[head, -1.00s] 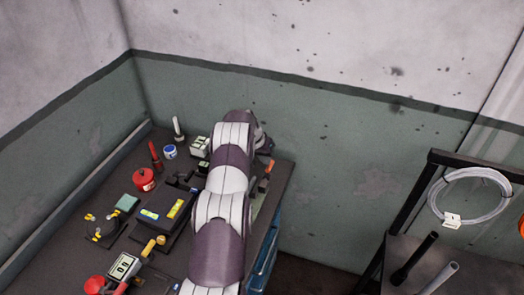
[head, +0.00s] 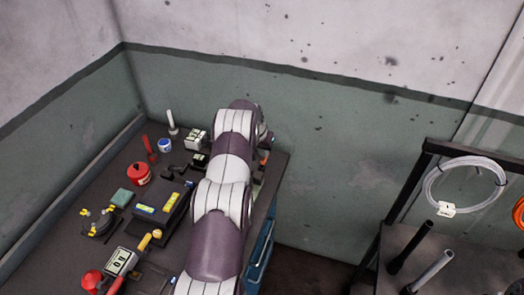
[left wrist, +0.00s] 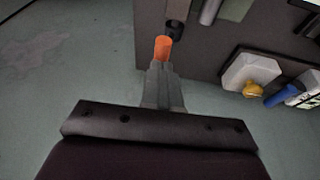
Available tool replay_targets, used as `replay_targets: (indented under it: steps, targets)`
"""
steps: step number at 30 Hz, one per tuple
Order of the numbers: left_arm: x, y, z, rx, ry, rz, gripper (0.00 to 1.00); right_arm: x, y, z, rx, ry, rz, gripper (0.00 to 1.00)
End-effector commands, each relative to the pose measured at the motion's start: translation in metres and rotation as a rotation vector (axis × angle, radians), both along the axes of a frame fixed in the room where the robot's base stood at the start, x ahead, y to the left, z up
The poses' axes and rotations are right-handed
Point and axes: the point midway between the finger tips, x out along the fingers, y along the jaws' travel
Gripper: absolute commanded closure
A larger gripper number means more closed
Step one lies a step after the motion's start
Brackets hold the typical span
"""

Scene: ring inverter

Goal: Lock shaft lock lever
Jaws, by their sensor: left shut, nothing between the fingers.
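An orange cylindrical handle with a black base, which looks like the lever, shows in the left wrist view (left wrist: 163,48) at the edge of the dark bench top. In the head view, a small orange piece (head: 263,159) shows beside my arm near the bench's right end. My left gripper (left wrist: 160,68) is shut and empty. Its fingertips are right at the near end of the orange handle; I cannot tell whether they touch it. In the head view my left arm covers much of the bench's right side and hides the fingertips. My right gripper is not in view.
The bench top (head: 62,250) holds a red canister (head: 138,174), a black box with yellow labels (head: 160,207), a meter (head: 121,262) and other small items. A black rack (head: 420,185) with a white cable coil (head: 466,184) stands at the right. Walls close the back and left.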

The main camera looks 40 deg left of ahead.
Motion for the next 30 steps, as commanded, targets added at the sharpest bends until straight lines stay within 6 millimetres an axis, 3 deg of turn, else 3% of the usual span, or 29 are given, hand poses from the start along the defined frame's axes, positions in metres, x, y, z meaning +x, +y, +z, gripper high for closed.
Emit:
replay_targets:
  steps: [30]
  targets:
    - [0.009, -0.031, -0.01, 0.281, 0.09, -0.001, 1.0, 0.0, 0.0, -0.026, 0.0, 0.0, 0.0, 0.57]
